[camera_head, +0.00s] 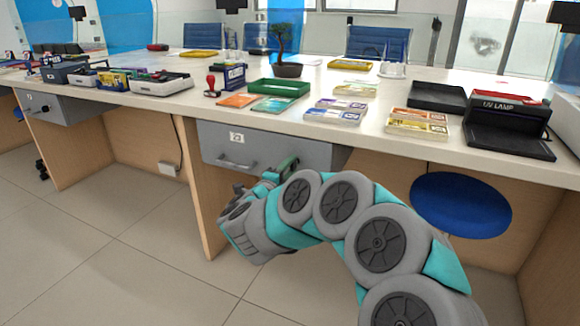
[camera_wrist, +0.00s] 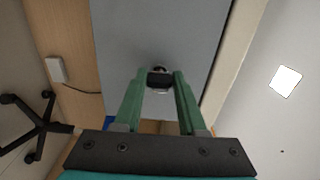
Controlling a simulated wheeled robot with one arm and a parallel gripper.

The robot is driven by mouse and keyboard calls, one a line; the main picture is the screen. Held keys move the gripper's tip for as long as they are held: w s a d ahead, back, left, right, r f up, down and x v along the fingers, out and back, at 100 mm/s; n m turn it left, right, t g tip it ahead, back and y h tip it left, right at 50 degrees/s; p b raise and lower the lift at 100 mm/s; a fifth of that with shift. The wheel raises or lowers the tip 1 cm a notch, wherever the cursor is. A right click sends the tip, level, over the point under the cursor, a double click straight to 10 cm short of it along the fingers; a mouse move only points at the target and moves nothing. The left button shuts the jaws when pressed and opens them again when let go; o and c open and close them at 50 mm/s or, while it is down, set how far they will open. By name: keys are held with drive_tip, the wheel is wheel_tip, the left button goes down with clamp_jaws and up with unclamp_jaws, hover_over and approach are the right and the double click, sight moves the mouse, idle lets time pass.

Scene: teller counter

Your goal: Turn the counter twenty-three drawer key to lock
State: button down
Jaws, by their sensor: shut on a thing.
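The grey drawer (camera_head: 262,148) with the label 23 (camera_head: 237,137) sits under the white counter, and its front looks closed. Its bar handle (camera_head: 236,164) is left of my gripper (camera_head: 288,166). In the wrist view, the green fingers of my gripper (camera_wrist: 160,80) stand on both sides of the dark key head (camera_wrist: 159,79) and are shut on it. The key is at the lock in the grey drawer front (camera_wrist: 150,30). A light round rim shows by the key. In the head view, my gripper and arm hide the key and lock. The key's exact turn angle is hard to tell.
The counter top (camera_head: 330,130) above holds a green tray (camera_head: 280,87), card stacks and a UV lamp (camera_head: 508,128). A wooden side panel (camera_head: 196,185) stands below the drawer's left end. A blue stool (camera_head: 461,205) is at the right.

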drive_tip(key=shift+c, duration=2.4)
unclamp_jaws()
drive_tip(key=shift+s+a, duration=0.1)
drive_tip(key=v, duration=0.7)
drive_tip(key=shift+s, duration=0.25)
drive_tip(key=shift+a, duration=0.1)
